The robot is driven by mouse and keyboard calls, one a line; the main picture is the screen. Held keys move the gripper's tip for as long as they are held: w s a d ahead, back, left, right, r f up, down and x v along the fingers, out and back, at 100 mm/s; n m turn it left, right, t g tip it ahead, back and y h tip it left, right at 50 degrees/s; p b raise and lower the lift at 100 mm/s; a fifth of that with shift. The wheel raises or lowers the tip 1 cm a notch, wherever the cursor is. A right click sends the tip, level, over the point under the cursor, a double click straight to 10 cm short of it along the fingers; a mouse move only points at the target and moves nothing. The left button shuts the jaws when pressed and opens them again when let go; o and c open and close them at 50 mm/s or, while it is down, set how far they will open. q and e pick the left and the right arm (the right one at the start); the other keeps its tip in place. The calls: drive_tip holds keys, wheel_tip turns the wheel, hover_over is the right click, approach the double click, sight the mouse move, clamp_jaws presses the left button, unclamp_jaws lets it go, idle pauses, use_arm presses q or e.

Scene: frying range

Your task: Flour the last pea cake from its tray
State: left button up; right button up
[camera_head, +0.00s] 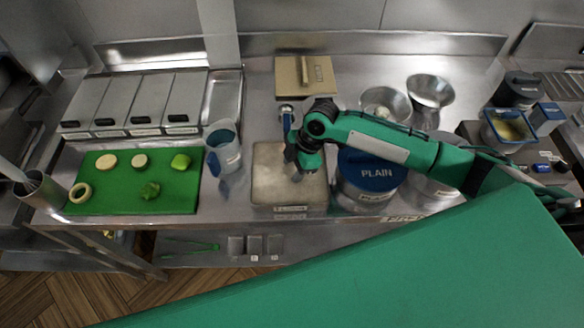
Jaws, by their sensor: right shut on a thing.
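My right gripper (296,176) points down over a shallow pale tray (264,190) in the middle of the counter. The tray has a light, whitish surface inside and a label on its front edge. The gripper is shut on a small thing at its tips. The fingers hide most of that thing, so I cannot make out what it is or whether it touches the tray's surface. No pea cake shows clearly anywhere. My left gripper is not in view.
A blue-lidded PLAIN tub (372,172) stands close right of the tray, under my arm. Steel bowls (430,88) and a brown box (288,90) stand behind.

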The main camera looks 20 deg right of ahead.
sight(292, 173)
drive_tip(key=shift+a, duration=0.6)
drive_tip(key=shift+d+p, duration=0.5)
drive_tip(key=shift+d, duration=0.8)
drive_tip(key=shift+a+p, duration=0.3)
drive_tip(key=shift+a, duration=1)
drive_tip(key=shift+d, duration=0.65)
drive_tip(key=shift+r+p, duration=3.8)
drive_tip(key=shift+r, duration=0.25)
wheel_tip(292, 173, up, 3)
drive_tip(key=p, duration=0.3)
